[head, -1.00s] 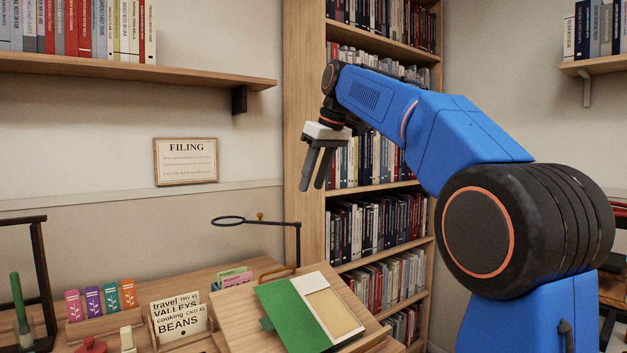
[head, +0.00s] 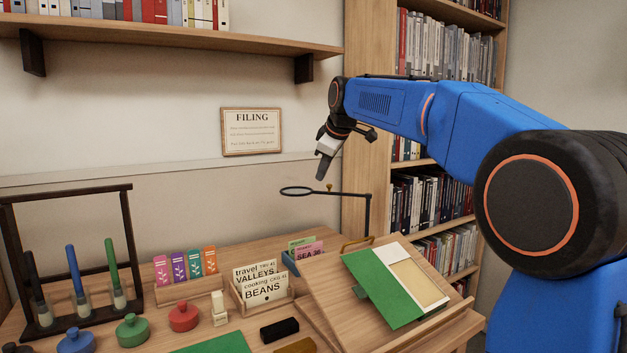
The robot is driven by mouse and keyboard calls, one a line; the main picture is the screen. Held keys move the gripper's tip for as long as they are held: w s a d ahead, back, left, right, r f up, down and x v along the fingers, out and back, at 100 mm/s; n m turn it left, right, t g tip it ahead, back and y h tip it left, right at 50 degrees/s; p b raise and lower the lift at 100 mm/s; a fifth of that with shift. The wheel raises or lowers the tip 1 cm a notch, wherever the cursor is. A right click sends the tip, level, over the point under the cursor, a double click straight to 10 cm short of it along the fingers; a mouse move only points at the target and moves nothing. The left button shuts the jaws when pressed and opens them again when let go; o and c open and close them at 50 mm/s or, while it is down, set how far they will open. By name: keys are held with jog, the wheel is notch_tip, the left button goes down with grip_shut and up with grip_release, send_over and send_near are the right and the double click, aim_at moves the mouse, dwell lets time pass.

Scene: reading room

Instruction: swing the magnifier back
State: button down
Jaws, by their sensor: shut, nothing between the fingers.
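The magnifier (head: 297,191) is a dark-rimmed round lens on a thin black arm. Its arm reaches left from an upright post (head: 368,222) behind the sloped wooden reading stand. The lens hangs over the back of the desk, above the card trays. A small brass knob shows just behind the lens arm. My gripper (head: 322,174) is shut and empty. It points down, above and slightly right of the lens in the picture. I cannot tell how far apart they are in depth.
The reading stand (head: 318,291) holds an open green folder (head: 385,292). A card box (head: 262,284), coloured cards (head: 186,266), round-knobbed stamps (head: 183,316) and a dark rack (head: 133,240) with several upright handles stand to the left. A wall shelf (head: 170,38) overhangs the desk.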

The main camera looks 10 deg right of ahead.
jog(key=w+f, duration=0.7)
jog(key=w, duration=0.2)
jog(key=shift+d+f, duration=0.2)
jog(key=shift+d, duration=0.2)
jog(key=w+d+m+h, duration=0.4)
jog(key=w+d+m, duration=0.3)
jog(key=w+d, duration=0.1)
jog(key=shift+w+m+g+h, duration=0.3)
jog(key=shift+w+h, duration=0.1)
jog(key=shift+w, duration=0.5)
